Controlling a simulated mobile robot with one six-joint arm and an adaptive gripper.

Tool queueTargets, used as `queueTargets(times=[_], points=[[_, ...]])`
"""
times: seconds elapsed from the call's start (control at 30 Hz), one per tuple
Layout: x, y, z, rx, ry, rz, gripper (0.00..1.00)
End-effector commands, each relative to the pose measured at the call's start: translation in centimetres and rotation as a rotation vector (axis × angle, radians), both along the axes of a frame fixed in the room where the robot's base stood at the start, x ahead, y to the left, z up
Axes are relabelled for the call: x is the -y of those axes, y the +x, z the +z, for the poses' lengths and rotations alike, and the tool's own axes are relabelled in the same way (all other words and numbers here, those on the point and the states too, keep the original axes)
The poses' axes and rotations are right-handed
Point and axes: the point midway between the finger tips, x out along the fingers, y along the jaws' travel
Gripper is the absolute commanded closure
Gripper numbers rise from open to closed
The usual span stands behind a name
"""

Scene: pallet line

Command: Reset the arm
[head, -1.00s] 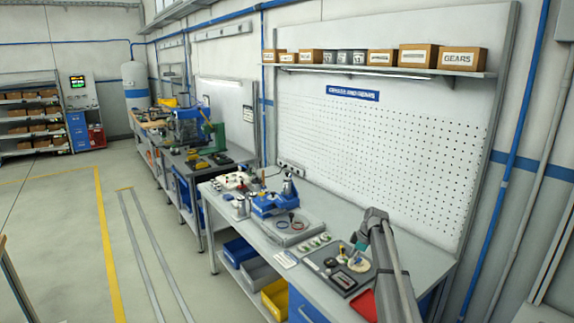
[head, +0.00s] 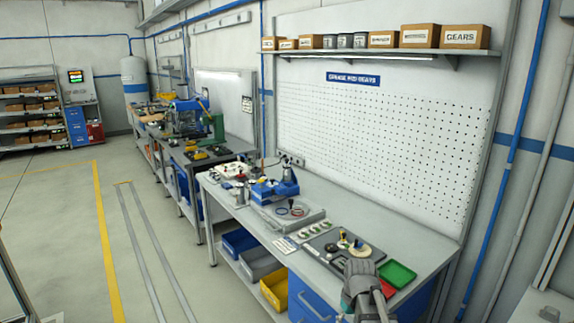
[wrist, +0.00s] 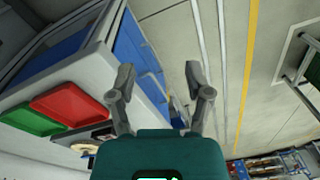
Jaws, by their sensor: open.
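My gripper (wrist: 158,80) is open and empty in the wrist view, its two grey fingers spread wide in front of its teal body. It hangs beyond the workbench edge, with the bench side and the floor behind the fingers. My arm (head: 366,285) shows at the bottom of the head view by the bench's front right; the fingers cannot be made out there.
The workbench (head: 335,233) carries a green tray (head: 397,273), a red tray (wrist: 81,101), a dark mat with small parts (head: 325,257) and a blue fixture (head: 272,190). Bins (head: 275,288) stand below. The floor to the left (head: 60,230) is clear.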

Motion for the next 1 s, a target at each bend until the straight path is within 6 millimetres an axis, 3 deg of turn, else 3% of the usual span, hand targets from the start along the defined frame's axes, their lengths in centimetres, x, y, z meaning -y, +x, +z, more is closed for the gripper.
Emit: queueTargets(times=[0.03,0.1,0.3,1.0], points=[[-0.3,-2.6,-0.9,-0.004,-0.015,-0.05,0.35],[-0.5,-4.5,-1.3,-0.008,-0.035,-0.123,0.35],[-0.6,-7.8,-2.1,-0.011,-0.072,-0.262,0.35],[-0.6,-8.2,-2.1,-0.012,-0.081,-0.297,0.35]])
